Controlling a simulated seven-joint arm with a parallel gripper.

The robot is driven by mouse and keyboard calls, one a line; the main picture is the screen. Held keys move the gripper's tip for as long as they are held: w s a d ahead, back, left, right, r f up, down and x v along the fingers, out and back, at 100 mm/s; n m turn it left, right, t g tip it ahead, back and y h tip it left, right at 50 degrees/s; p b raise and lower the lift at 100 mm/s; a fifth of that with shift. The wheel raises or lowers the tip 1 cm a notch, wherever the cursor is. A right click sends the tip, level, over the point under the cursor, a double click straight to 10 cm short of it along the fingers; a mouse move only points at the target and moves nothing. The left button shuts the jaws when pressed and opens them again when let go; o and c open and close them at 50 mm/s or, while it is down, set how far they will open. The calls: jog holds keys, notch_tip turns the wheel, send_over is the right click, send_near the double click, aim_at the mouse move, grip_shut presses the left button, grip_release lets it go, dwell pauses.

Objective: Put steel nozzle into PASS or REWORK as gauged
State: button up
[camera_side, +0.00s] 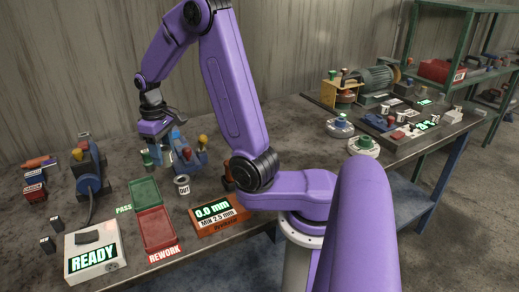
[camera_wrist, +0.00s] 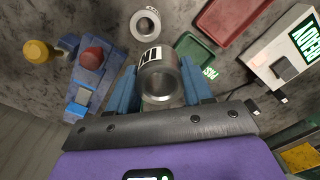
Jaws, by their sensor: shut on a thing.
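My gripper (camera_wrist: 158,84) is shut on the steel nozzle (camera_wrist: 161,80), a short grey metal cylinder with a black-and-white label, its open end facing the wrist camera. In the side view my gripper (camera_side: 156,128) is above the back of the bench, near a blue fixture; the nozzle is too small to make out there. The green PASS tray (camera_side: 145,193) and the red REWORK tray (camera_side: 155,229) lie in front and look empty. The wrist view also shows the green tray (camera_wrist: 195,51) and red tray (camera_wrist: 228,18). The gauge display (camera_side: 217,213) reads 0.0 mm, MIN 2.5 mm.
A metal cup marked OUT (camera_side: 183,187) stands right of the PASS tray. The blue fixture (camera_side: 187,156) has red and yellow knobs. A white READY box (camera_side: 92,263) is at front left; a blue machine (camera_side: 89,168) stands behind it.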

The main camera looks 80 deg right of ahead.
notch_tip(320, 180, up, 7)
jog(key=s+d+m, duration=0.6)
jog(key=s+d, duration=0.4)
jog(key=d, duration=0.2)
jog(key=s+d+m, duration=0.4)
jog(key=s, duration=0.4)
jog(key=s+d+m, duration=0.3)
jog(key=s+m, duration=0.1)
jog(key=s, duration=0.5)
jog(key=shift+n, duration=0.3)
jog(key=w+d+f, duration=0.2)
jog(key=d+f, duration=0.1)
jog(key=f, duration=0.1)
jog(key=w+d+f, duration=0.2)
jog(key=d+f, duration=0.2)
jog(key=f, duration=0.1)
jog(key=w+d+f, duration=0.3)
jog(key=d+f, duration=0.1)
jog(key=shift+d+f, duration=0.1)
jog(key=shift+f, duration=0.25)
jog(key=shift+w+d+f, duration=0.2)
jog(key=shift+d+f, duration=0.2)
jog(key=shift+f, duration=0.15)
jog(key=shift+d+f, duration=0.1)
jog(key=shift+f, duration=1.55)
jog(key=shift+f, duration=0.1)
